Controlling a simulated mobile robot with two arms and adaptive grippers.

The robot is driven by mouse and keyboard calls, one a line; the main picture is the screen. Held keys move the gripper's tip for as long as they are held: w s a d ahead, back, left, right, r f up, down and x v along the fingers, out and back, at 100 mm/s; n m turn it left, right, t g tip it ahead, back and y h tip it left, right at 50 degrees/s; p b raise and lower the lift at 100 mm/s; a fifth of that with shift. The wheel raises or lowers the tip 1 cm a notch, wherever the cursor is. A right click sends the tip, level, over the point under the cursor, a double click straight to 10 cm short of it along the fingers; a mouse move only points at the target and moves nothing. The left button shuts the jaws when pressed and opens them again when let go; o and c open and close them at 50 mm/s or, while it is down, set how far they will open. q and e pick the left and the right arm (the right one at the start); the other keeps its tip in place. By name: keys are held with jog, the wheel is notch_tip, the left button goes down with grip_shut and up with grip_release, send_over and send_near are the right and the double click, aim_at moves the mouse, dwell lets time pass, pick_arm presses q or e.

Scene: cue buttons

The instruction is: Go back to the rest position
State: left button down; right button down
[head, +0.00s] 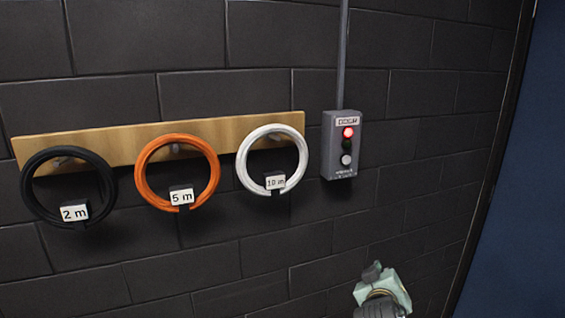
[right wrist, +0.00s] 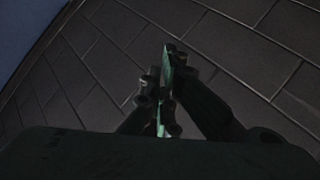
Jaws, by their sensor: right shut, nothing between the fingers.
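A grey button box (head: 342,145) is fixed to the dark wall. Its top light is lit red, with a dark button and a pale button below it. My right gripper (head: 372,270) shows at the lower right of the head view, below the box and apart from it. In the right wrist view the right gripper (right wrist: 165,90) has its fingers together, with nothing held, and faces dark tiled or brick surface. My left gripper is in neither view.
A wooden board (head: 120,142) on the wall carries a black coil (head: 30,200) marked 2 m, an orange coil (head: 148,188) marked 5 m and a white coil (head: 243,165) marked 10 m. A grey conduit (head: 342,60) rises from the box. A blue surface (head: 530,200) is at the right.

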jog(key=s+a+f+g+y, duration=0.1)
jog(key=s+f+g+y, duration=0.25)
jog(key=s+f, duration=1.1)
jog(key=s+a+f+g+y, duration=0.1)
jog(key=s+a+f+g, duration=0.1)
jog(key=s, duration=0.6)
jog(key=s+a+f+g+y, duration=0.1)
jog(key=s+a+g, duration=0.1)
jog(key=s, duration=0.6)
jog(key=s+a+f+g+y, duration=0.1)
jog(key=s+f+g, duration=0.1)
jog(key=s, duration=0.7)
notch_tip(320, 180, down, 26)
jog(key=b, duration=0.2)
jog(key=s+d+f+g+b, duration=0.2)
jog(key=s+f, duration=1.5)
jog(key=f, duration=0.3)
jog(key=shift+s+d+h, duration=0.35)
jog(key=shift+s, duration=0.05)
